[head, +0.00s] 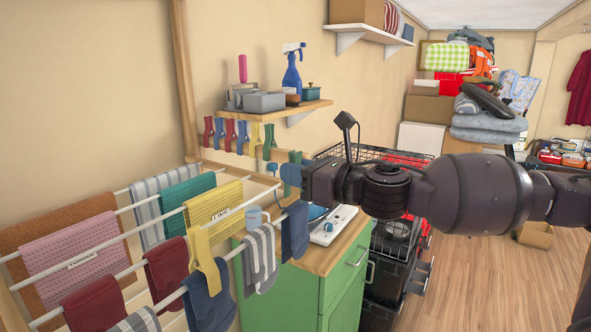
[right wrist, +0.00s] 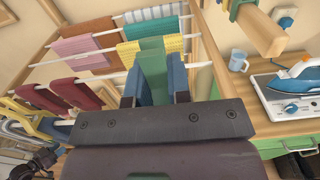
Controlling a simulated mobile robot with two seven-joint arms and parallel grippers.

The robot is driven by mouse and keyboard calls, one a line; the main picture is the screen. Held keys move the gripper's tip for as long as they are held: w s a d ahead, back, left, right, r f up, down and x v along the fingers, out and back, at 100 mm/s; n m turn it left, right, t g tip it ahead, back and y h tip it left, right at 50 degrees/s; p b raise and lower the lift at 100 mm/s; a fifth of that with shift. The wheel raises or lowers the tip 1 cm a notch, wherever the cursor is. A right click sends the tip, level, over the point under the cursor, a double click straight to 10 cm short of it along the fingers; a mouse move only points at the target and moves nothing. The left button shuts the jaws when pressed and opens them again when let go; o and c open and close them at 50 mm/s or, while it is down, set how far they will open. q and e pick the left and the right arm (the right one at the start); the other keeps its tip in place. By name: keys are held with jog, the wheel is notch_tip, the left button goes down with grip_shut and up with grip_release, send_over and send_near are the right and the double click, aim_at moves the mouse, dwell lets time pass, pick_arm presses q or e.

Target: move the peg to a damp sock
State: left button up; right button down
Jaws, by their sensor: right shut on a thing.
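My right gripper (head: 290,174) reaches in from the right in the head view, above the near right end of the drying rack. It is shut on a green peg (right wrist: 152,68), which stands between the two blue fingers (right wrist: 160,92) in the right wrist view. Socks hang on the rack's front rails: a navy one (head: 295,231) just below the gripper, a grey striped one (head: 259,262), another navy one (head: 209,302) and dark red ones (head: 166,270). I cannot tell by sight which are damp.
Towels and cloths hang on the rails behind, one pink (head: 75,243) and one yellow (head: 213,203). Several pegs (head: 230,134) hang below the wall shelf (head: 275,109). A light blue mug (head: 254,218) and an iron (right wrist: 293,80) stand on the green cabinet's top (head: 318,262).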

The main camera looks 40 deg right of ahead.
aim_at(297, 204)
jog(key=shift+f+b, duration=0.75)
jog(key=shift+f, duration=0.55)
jog(key=shift+f+b, duration=0.35)
jog(key=shift+f, duration=0.2)
jog(key=c, duration=1)
grip_release()
jog(key=shift+s+f, duration=0.1)
